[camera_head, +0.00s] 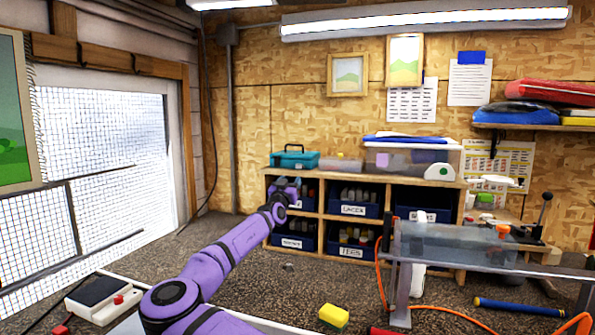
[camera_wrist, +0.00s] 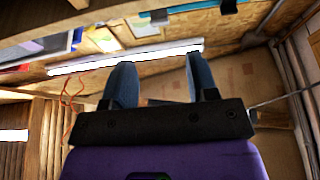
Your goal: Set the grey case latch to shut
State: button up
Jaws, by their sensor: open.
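I cannot make out a grey case or its latch for certain in either view. A teal case with a dark handle (camera_head: 294,159) stands on top of the shelf unit at the back; its latches are too small to read. My gripper (camera_head: 290,187) is at the end of my purple arm, in front of the upper left bins and just below the teal case in the head view. In the wrist view my gripper (camera_wrist: 162,78) has its two dark blue fingers wide apart, with nothing between them.
The shelf unit (camera_head: 323,221) holds several blue bins. A clear lidded box (camera_head: 412,159) stands on its top. A see-through bench (camera_head: 450,245) with an orange hose is at the right. A yellow sponge (camera_head: 333,316) and a white-and-black device (camera_head: 102,298) are in front.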

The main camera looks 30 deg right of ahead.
aim_at(299, 167)
jog(key=x, duration=0.8)
jog(key=shift+w+d+r, duration=0.1)
jog(key=shift+w+d, duration=0.15)
jog(key=shift+d, duration=0.05)
jog(key=c, duration=0.9)
